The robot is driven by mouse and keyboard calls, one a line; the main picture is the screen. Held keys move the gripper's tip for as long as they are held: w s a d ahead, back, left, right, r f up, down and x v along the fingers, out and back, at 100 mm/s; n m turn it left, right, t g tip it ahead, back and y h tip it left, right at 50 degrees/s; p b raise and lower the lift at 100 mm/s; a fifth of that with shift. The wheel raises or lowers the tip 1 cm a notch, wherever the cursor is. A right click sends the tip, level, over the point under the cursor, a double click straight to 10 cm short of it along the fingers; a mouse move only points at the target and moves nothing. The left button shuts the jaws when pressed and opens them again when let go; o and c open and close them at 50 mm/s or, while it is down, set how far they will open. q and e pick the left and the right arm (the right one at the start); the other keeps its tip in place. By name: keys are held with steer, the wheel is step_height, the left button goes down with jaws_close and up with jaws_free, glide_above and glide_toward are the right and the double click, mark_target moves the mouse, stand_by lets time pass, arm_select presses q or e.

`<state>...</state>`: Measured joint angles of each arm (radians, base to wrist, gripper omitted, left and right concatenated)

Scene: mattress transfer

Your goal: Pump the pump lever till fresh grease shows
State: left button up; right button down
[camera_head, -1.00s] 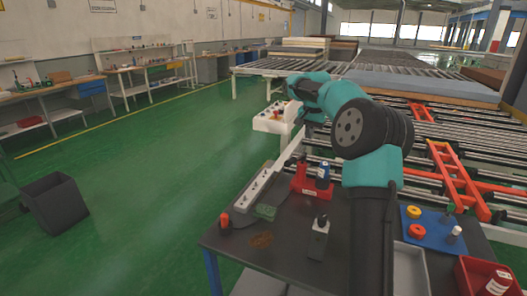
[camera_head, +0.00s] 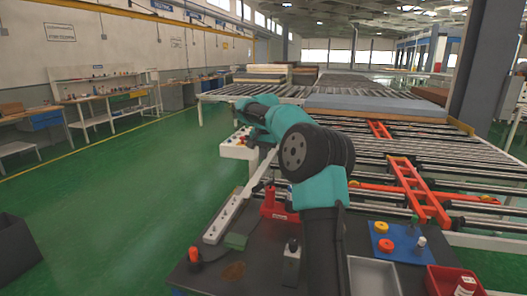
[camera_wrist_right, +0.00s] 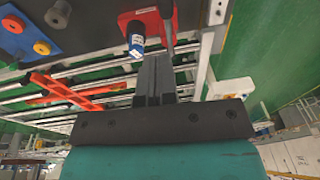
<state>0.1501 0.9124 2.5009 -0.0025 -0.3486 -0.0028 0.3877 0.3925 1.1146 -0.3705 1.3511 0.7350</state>
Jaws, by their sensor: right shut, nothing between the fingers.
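The red pump-like stand (camera_head: 281,206) is on the dark workbench, left of my right arm. In the right wrist view it shows at the top (camera_wrist_right: 150,17), with a blue-and-white bottle (camera_wrist_right: 136,40) beside it. A narrow dark bar (camera_wrist_right: 168,22) rises by the stand and may be the pump lever. My right gripper (camera_wrist_right: 156,75) is shut and empty, its fingers close to this bar in the picture; I cannot tell whether they touch. In the head view the arm hides the bottle, and the fingertips cannot be made out. I see no grease clearly. My left gripper is not in view.
A blue mat (camera_head: 399,240) with yellow and red round parts lies right of my arm. A grey tray (camera_head: 374,279) and a red bin (camera_head: 446,281) are in front. A bottle (camera_head: 291,262) stands left of the arm. Roller conveyors (camera_head: 440,160) lie behind.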

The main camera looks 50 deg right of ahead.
glide_toward(260, 185)
steer(key=f, duration=0.3)
steer(key=d+f, duration=0.1)
steer(key=f, duration=0.1)
steer(key=shift+w+d+f, duration=0.1)
steer(key=shift+w+f, duration=0.1)
steer(key=shift+w, duration=0.15)
steer(key=shift+f, duration=0.45)
steer(key=shift+w+a, duration=0.1)
steer(key=shift+a, duration=0.2)
